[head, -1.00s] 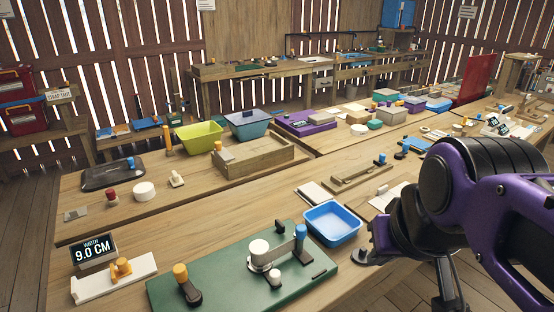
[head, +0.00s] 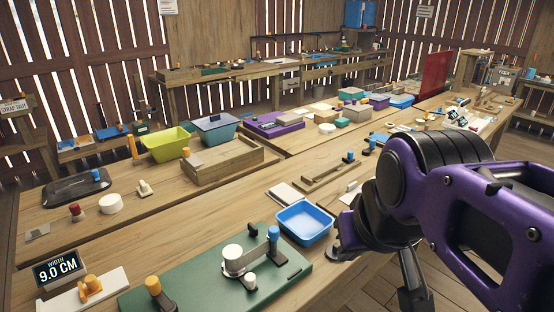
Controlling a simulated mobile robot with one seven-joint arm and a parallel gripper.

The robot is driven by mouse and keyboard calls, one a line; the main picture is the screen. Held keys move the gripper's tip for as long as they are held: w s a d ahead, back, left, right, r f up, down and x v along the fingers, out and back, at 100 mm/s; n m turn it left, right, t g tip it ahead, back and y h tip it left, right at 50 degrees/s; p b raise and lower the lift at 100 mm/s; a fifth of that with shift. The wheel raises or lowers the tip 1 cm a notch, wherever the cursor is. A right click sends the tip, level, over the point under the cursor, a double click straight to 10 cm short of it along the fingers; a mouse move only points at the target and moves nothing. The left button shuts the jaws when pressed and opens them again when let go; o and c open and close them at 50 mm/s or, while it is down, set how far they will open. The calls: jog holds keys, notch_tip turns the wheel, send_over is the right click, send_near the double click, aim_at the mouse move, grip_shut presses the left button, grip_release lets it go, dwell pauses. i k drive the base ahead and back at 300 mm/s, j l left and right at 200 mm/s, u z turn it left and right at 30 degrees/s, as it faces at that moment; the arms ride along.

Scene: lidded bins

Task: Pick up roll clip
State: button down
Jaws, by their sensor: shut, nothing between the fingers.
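I cannot tell for certain which small part is the roll clip. A small grey bent piece (head: 37,232) lies on the left of the bench. A white plate with an orange knob (head: 91,287) lies at the lower left. On the green board (head: 190,275) stand a white roll-like cylinder on a metal base (head: 235,258), a blue-topped post (head: 273,236) and an orange-topped dark lever (head: 156,290). My gripper (head: 335,252) shows only partly at the lower end of my purple and black arm, right of the blue tray. It is shut and empty.
The blue open tray (head: 304,222) sits between the green board and my arm. A display reading 9.0 CM (head: 59,268) stands at the left. A wooden box (head: 222,160), yellow-green bin (head: 165,143) and teal bin (head: 214,129) stand farther back. Bare bench lies around the middle.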

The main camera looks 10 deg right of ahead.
aim_at(331, 250)
jog(key=i+l+u, duration=0.25)
jog(key=l, duration=0.3)
jog(key=l+u, duration=0.25)
jog(key=l, duration=0.3)
jog(key=k+j, duration=0.1)
jog(key=j, duration=0.2)
jog(key=k+j, duration=0.1)
jog(key=j, duration=0.15)
jog(key=i+l, duration=0.1)
jog(key=l, duration=0.2)
jog(key=i+l, duration=0.1)
jog(key=l, duration=0.25)
